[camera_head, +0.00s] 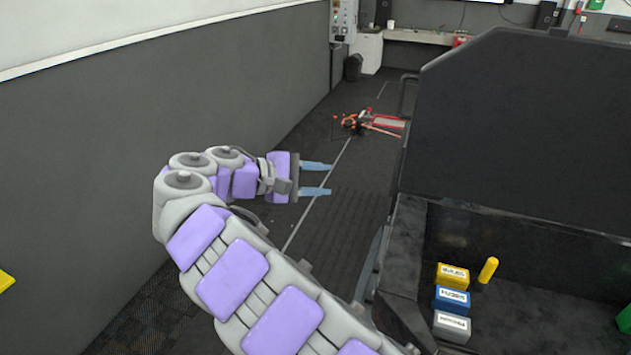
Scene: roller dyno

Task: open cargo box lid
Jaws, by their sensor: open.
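The cargo box (405,225) is a large dark box at the right, cut off by the frame edge. Its dark lid (520,130) stands raised and upright along the far side, so the inside shows. My gripper (318,178) is open and empty, its two blue fingers pointing right toward the box. It is to the left of the lid and apart from it, over the dark floor. A dark bar-like handle (402,95) shows at the lid's left edge.
Inside the box are a yellow block (453,276), a blue block (451,300), a grey block (451,327) and a yellow cylinder (488,270). A red-orange wheeled jack (372,123) lies on the floor beyond. A grey wall (100,160) bounds the left.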

